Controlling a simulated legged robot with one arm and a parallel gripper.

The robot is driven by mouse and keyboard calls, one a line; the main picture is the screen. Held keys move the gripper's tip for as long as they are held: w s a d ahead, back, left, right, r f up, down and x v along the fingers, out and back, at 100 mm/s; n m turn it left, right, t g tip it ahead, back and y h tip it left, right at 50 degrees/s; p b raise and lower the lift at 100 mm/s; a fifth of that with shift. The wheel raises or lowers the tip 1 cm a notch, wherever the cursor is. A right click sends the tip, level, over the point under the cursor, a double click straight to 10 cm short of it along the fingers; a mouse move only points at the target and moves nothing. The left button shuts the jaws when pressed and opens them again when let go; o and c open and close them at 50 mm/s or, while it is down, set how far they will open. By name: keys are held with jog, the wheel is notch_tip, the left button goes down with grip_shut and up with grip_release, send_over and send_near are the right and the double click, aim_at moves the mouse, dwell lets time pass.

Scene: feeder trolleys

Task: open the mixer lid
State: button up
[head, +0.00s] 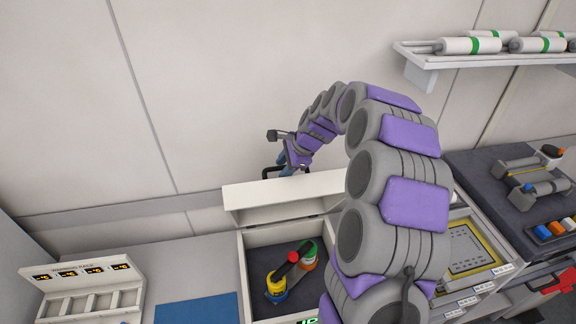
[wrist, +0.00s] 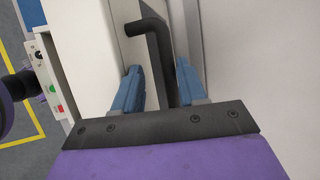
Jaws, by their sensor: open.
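The mixer (head: 241,262) is a white box with a dark interior that shows from above. Its white lid (head: 262,199) stands raised at the back of the opening. A black handle (head: 268,172) sticks out behind the lid's upper edge. It also shows in the wrist view as a bent black bar (wrist: 158,50). My gripper (head: 287,162) is at this handle, partly hidden by the lid and my arm. In the wrist view my gripper (wrist: 160,82) has its blue fingers apart, one on each side of the bar, with gaps showing.
Bottles with yellow (head: 276,284) and green (head: 310,252) parts are inside the mixer. A white rack (head: 85,290) and a blue mat (head: 197,308) lie to the left. A shelf with rollers (head: 480,60) is at upper right. A wall stands close behind the lid.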

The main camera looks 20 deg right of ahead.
jog(key=shift+s+r, duration=0.1)
jog(key=shift+r, duration=0.3)
jog(key=d+b+v, duration=0.1)
jog(key=v, duration=1.5)
jog(key=shift+s+d, duration=0.1)
